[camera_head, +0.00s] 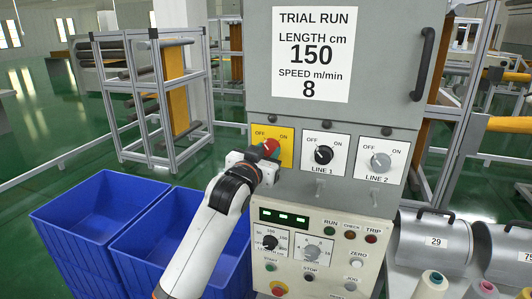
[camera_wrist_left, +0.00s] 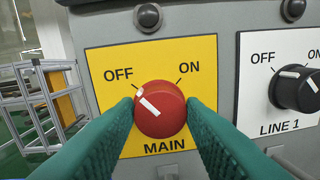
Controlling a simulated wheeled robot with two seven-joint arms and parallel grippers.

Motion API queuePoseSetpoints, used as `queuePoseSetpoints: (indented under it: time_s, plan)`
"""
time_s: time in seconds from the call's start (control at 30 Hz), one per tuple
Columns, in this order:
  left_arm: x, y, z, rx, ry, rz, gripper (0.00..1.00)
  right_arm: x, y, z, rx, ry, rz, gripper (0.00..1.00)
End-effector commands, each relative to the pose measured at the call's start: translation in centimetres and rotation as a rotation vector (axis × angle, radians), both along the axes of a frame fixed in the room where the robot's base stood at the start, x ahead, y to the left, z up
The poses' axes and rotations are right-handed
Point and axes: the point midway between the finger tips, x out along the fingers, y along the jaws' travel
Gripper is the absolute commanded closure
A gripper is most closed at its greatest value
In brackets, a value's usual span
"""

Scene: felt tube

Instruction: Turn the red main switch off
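The red main switch (camera_head: 271,146) sits on a yellow plate (camera_head: 286,156) marked OFF and ON, at the left of the panel's switch row. In the left wrist view the round red knob (camera_wrist_left: 162,120) shows its white mark slanting to the upper left, towards OFF. My left gripper (camera_head: 264,152) is at the knob. In the wrist view its green fingers (camera_wrist_left: 160,112) lie one on each side of the knob, against its sides with no clear gap. Part of the knob is hidden by the gripper in the head view. My right gripper is not in view.
The LINE 1 switch (camera_head: 323,155) and LINE 2 switch (camera_head: 380,160) are to the right. A sloped console (camera_head: 340,255) with buttons and knobs juts out below. Blue bins (camera_head: 90,225) stand at the left, and grey rolls (camera_head: 435,250) lie at the right.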

Motion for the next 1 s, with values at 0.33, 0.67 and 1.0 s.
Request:
queuePoseSetpoints:
  time_s: [0.33, 0.67, 1.0]
  plan:
    - [0.03, 0.0, 0.0, -0.127, 0.043, -0.001, 0.86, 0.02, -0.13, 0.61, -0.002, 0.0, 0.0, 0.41]
    - [0.03, 0.03, -0.06, -0.127, 0.042, -0.001, 0.46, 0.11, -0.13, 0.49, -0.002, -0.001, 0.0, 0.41]
    - [-0.07, 0.08, -0.07, -0.126, 0.041, -0.001, 0.42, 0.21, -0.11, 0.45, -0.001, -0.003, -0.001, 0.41]
